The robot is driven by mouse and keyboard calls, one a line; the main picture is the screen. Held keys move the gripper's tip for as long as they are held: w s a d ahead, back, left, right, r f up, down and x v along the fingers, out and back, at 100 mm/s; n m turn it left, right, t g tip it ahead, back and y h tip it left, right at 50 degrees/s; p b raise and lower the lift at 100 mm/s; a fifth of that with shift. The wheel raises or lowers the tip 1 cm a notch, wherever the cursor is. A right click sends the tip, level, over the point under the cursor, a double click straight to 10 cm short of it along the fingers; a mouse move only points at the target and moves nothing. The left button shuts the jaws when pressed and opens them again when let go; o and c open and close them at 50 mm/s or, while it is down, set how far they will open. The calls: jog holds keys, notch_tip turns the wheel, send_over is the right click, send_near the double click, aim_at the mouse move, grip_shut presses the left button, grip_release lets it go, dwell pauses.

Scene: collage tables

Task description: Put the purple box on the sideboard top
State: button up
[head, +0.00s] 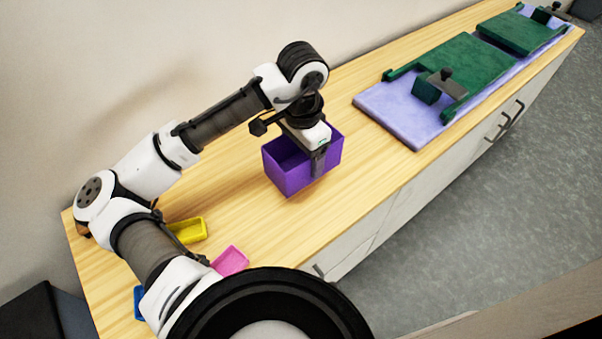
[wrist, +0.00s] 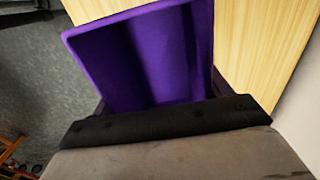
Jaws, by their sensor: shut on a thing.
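The purple box (head: 291,171) is an open-topped, empty-looking box in the middle of the head view. My gripper (head: 319,160) is shut on its wall on the near right side. In the wrist view the purple box (wrist: 150,55) fills the space beyond my gripper, with its inside showing. The sideboard top (head: 235,213) is a light wooden surface beneath the box. I cannot tell whether the box touches the wood or hangs just above it.
A lavender board (head: 392,106) with green frames (head: 465,72) and dark knobs lies on the right part of the sideboard. Small yellow (head: 188,230), pink (head: 231,261) and blue (head: 138,302) trays sit at the left. Bare wood surrounds the box. A wall runs behind.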

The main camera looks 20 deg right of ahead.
notch_tip(320, 180, down, 7)
jog(key=shift+f, duration=0.2)
jog(key=shift+f, duration=0.1)
jog(key=o, duration=1)
notch_tip(320, 180, up, 12)
jog(key=shift+r, duration=0.15)
